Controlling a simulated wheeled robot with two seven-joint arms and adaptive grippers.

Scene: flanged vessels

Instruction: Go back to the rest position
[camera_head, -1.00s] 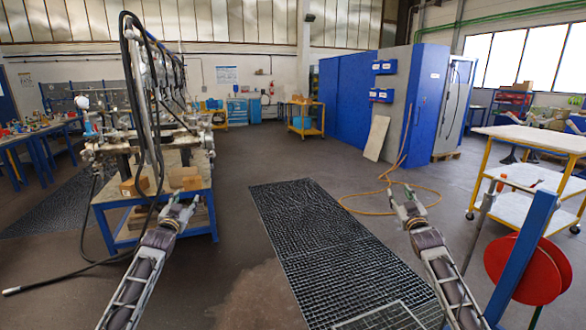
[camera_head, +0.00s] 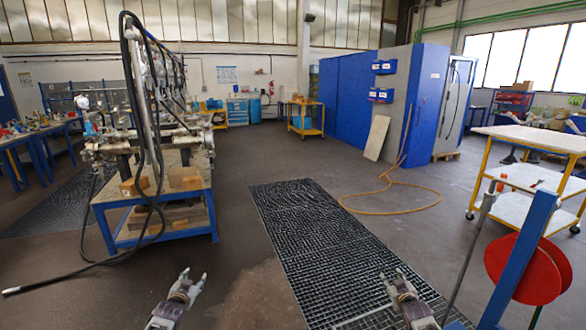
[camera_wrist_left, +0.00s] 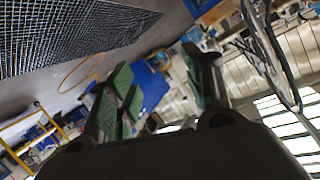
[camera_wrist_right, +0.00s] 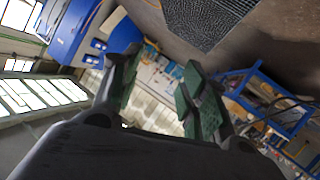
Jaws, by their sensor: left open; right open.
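My left gripper (camera_head: 192,276) is low in the head view, over the bare floor just in front of the blue-framed workbench. It is open and empty, and its two green-padded fingers (camera_wrist_left: 160,90) stand apart in the left wrist view. My right gripper (camera_head: 390,277) is low in the head view, in front of the right edge of the floor grating. It is open and empty too, with its green-padded fingers (camera_wrist_right: 155,85) apart in the right wrist view. Neither gripper touches anything. Most of both arms lies below the picture edge.
A workbench with a blue frame (camera_head: 160,234) carries piping and black hoses at left. A floor grating (camera_head: 310,235) runs down the middle. A red reel (camera_head: 528,268) on a blue post and a white-topped trolley (camera_head: 535,138) stand at right. An orange hose (camera_head: 395,211) lies on open floor.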

